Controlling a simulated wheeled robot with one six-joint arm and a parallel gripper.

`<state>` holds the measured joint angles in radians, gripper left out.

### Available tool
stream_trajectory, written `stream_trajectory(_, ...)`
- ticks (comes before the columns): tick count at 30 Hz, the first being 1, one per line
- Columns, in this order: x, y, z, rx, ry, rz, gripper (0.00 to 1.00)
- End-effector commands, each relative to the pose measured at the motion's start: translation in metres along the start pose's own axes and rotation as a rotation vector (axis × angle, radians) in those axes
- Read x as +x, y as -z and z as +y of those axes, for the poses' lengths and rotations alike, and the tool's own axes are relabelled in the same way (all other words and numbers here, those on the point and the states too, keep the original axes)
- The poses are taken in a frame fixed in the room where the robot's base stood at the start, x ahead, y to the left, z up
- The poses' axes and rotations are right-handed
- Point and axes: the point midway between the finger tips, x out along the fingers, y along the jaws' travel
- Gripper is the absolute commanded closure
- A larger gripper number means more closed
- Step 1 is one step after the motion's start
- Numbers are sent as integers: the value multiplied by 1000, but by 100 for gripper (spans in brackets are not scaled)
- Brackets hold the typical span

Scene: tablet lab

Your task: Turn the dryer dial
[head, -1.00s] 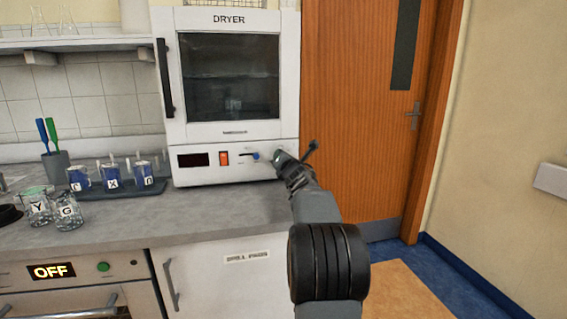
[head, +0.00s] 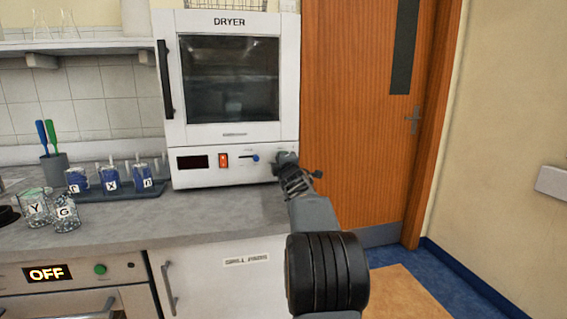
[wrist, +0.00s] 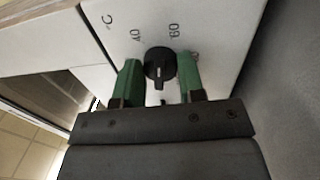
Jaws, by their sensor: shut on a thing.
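The dryer (head: 236,95) is a white box with a dark window and a closed door, standing on the counter. In the wrist view its black round dial (wrist: 160,64) sits on the white panel, with "40" and "60" printed above it and "°C" to the left. My gripper (head: 287,160) is at the right end of the dryer's front panel and hides the dial in the head view. In the wrist view its green fingers lie either side of the dial, and it is shut on the dial.
Labelled blue beakers (head: 108,179) stand on a tray further left. A wooden door (head: 355,120) is to the right.

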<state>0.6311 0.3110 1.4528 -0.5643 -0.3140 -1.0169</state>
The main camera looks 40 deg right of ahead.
Motion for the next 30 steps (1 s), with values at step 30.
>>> stream_trajectory(30, 0, 1, -1, 330, 6, -25, 87)
